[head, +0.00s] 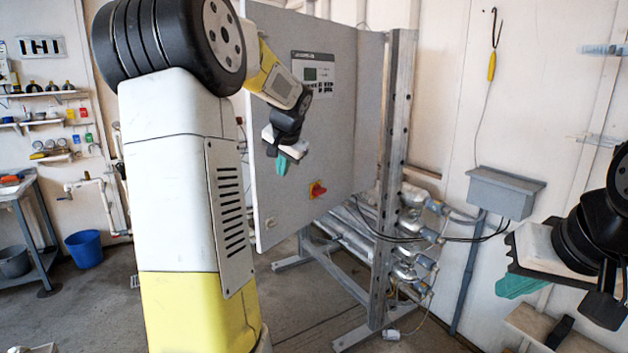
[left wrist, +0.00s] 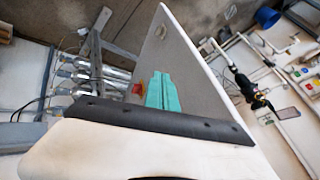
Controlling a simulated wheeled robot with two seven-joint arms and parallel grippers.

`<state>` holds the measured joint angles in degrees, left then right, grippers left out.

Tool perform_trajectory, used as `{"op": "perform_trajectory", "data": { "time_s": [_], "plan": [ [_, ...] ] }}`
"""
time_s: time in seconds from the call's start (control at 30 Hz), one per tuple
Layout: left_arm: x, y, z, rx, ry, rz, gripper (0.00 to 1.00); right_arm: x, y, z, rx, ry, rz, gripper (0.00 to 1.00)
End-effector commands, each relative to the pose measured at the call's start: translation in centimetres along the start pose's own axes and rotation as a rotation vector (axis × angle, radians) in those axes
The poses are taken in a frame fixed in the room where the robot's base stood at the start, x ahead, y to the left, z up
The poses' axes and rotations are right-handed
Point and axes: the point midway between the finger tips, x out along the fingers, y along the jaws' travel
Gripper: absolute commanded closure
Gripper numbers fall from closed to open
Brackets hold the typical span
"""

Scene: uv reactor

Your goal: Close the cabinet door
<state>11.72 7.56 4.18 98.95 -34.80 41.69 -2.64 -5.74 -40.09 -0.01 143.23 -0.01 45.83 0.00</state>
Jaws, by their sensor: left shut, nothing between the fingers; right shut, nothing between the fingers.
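The cabinet door (head: 325,140) is a large grey panel with a display panel (head: 313,73) near its top and a red and yellow switch (head: 318,189) low on it. It stands at an angle to the narrower grey panel (head: 369,100) beside it. My left gripper (head: 281,165) is shut, with teal fingertips, in front of the door's outer face near its left edge; I cannot tell whether it touches. In the left wrist view the fingertips (left wrist: 162,92) overlap the door face (left wrist: 180,60). My right gripper (head: 520,284) is shut at the far right, away from the door.
A metal frame (head: 395,150) with pipes and valves (head: 412,225) stands right of the door. A grey wall box (head: 503,190) with cables hangs near my right arm. A blue bucket (head: 84,248) and a workbench (head: 18,195) are at the left. Some floor below the door is clear.

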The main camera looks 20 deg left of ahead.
Motion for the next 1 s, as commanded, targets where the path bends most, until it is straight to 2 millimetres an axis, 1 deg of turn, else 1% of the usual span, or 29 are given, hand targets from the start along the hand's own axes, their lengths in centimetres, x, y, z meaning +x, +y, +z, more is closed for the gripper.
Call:
{"op": "perform_trajectory", "data": {
  "time_s": [0.17, 0.27, 0.6, 0.67, 0.7, 0.8, 0.9, 1.0],
  "plan": [
    [1.2, -0.3, -0.2, 0.006, -0.003, -0.007, 1.0, 0.0, 0.0, 0.0, 0.0, 0.0, 0.0, 1.0],
    [2.5, -0.3, -0.1, 0.006, -0.005, -0.006, 1.0, 0.0, 0.0, 0.0, 0.0, 0.0, 0.0, 1.0],
    [9.8, -0.3, -0.1, 0.005, -0.005, -0.004, 1.0, 0.0, 0.0, 0.0, 0.0, 0.0, 0.0, 1.0],
    [10.8, -0.3, -0.1, 0.004, -0.004, -0.004, 1.0, 0.0, 0.0, 0.0, 0.0, 0.0, 0.0, 1.0],
    [11.0, -1.3, -0.1, 0.0, -0.003, -0.008, 1.0, 0.0, 0.0, 0.0, 0.0, 0.0, 0.0, 1.0],
    [11.6, -2.6, -0.1, 0.001, -0.003, -0.007, 1.0, 0.0, 0.0, 0.0, 0.0, 0.0, 0.0, 1.0],
    [12.0, -3.4, -0.1, 0.002, -0.003, -0.006, 1.0, 0.0, 0.0, 0.0, 0.0, 0.0, 0.0, 1.0],
    [12.2, -3.7, -0.2, 0.004, -0.001, -0.006, 1.0, 0.0, 0.0, 0.0, 0.0, 0.0, 0.0, 1.0]
  ]
}}
